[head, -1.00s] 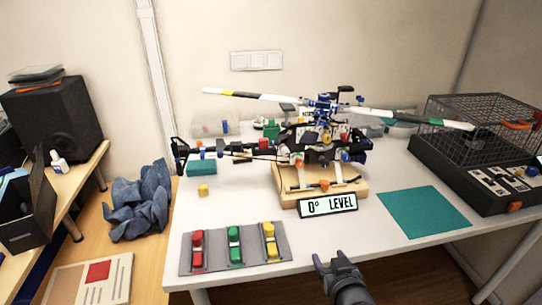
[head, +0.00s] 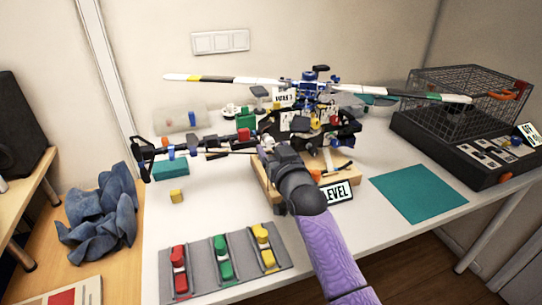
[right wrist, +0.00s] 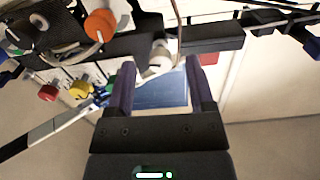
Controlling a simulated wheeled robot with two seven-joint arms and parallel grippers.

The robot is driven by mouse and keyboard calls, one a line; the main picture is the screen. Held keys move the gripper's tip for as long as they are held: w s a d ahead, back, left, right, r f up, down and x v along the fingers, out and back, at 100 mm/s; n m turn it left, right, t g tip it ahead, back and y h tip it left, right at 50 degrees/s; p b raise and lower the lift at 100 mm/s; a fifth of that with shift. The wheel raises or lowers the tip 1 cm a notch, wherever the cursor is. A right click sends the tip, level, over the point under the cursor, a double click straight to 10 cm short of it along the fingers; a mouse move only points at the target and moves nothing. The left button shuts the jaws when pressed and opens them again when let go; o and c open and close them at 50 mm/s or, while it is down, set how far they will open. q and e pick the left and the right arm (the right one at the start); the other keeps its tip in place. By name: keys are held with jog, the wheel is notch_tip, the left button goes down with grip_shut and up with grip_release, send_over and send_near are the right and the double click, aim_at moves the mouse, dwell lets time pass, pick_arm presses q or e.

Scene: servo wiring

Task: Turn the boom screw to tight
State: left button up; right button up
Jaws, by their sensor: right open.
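The model helicopter (head: 305,122) stands on a wooden stand (head: 262,185) on the white table. Its dark tail boom (head: 215,146) runs to the left. My right gripper (head: 265,146) is at the boom's root, in front of the body, and hides part of it. In the right wrist view my right gripper (right wrist: 160,72) is open, with its purple fingers on either side of a pale round knob (right wrist: 160,57), which may be the boom screw. I cannot tell whether the fingers touch it. An orange knob (right wrist: 100,25) is nearby at upper left. My left gripper is out of view.
A "LEVEL" sign (head: 336,193) stands by the stand, partly behind my arm. A grey tray (head: 223,262) with red, green and yellow pieces lies at the front. A teal mat (head: 418,193) and a wire cage box (head: 465,100) are at right.

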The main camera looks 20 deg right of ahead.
jog(key=shift+w, duration=0.4)
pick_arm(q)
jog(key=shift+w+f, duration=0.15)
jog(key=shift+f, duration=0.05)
pick_arm(e)
jog(key=shift+r, duration=0.1)
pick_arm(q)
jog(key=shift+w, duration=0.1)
pick_arm(e)
grip_shut()
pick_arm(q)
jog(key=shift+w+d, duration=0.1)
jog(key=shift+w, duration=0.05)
